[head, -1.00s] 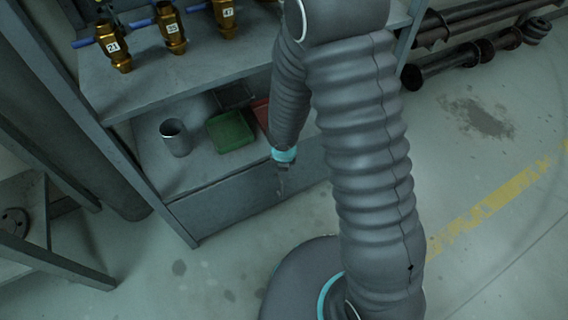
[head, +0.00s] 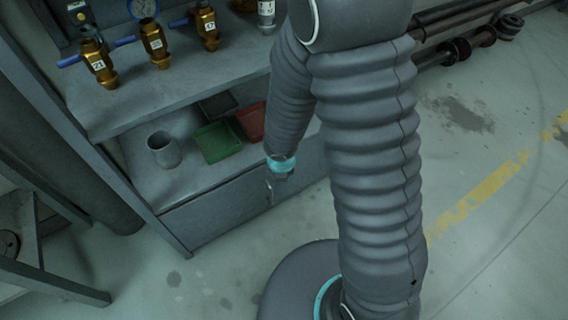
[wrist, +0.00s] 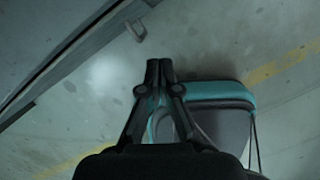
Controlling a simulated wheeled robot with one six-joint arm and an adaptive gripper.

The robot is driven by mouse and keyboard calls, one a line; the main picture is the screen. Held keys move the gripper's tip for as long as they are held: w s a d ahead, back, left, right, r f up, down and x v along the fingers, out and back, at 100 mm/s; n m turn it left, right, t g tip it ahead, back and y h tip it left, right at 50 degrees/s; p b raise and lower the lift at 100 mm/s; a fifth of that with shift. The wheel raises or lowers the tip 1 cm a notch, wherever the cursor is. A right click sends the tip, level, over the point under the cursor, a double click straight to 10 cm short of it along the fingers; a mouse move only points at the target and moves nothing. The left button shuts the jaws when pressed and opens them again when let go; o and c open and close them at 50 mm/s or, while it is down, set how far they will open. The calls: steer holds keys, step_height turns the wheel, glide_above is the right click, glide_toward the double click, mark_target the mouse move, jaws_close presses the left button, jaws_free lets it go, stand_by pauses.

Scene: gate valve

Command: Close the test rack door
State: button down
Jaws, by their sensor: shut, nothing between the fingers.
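The test rack (head: 100,110) is a grey metal frame with shelves, at the left in the head view. A grey panel (head: 215,215), which looks like its door, is low on its front. A small pale handle (head: 269,192) sits towards its right part; it also shows at the top of the wrist view (wrist: 138,32). I cannot tell whether the door stands ajar. My gripper (wrist: 160,64) is shut and empty. In the wrist view its fingertips are just below and right of the handle, apart from it in the picture. In the head view the fingers are mostly hidden.
Brass valves (head: 155,42) with number tags stand on the upper shelf. A metal cup (head: 164,150), a green tray (head: 217,141) and a red tray (head: 251,122) sit on the lower shelf. Pipes (head: 450,48) lie at the back right. The floor (head: 480,230) is clear at right.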

steer(key=s+d+r+m+t, duration=0.1)
steer(key=s+d+r+m, duration=0.3)
steer(key=r+m, duration=0.6)
steer(key=s+d+r+m+t, duration=0.1)
steer(key=s+d+r+m, duration=0.4)
steer(key=r+m, duration=0.6)
steer(key=s+d+r+m+t, duration=0.1)
steer(key=s+d+r+m, duration=0.3)
steer(key=r+m, duration=0.6)
steer(key=s+m+b, duration=0.1)
steer(key=m, duration=0.3)
steer(key=shift+d+r+m, duration=0.35)
steer(key=shift+r+m, duration=0.05)
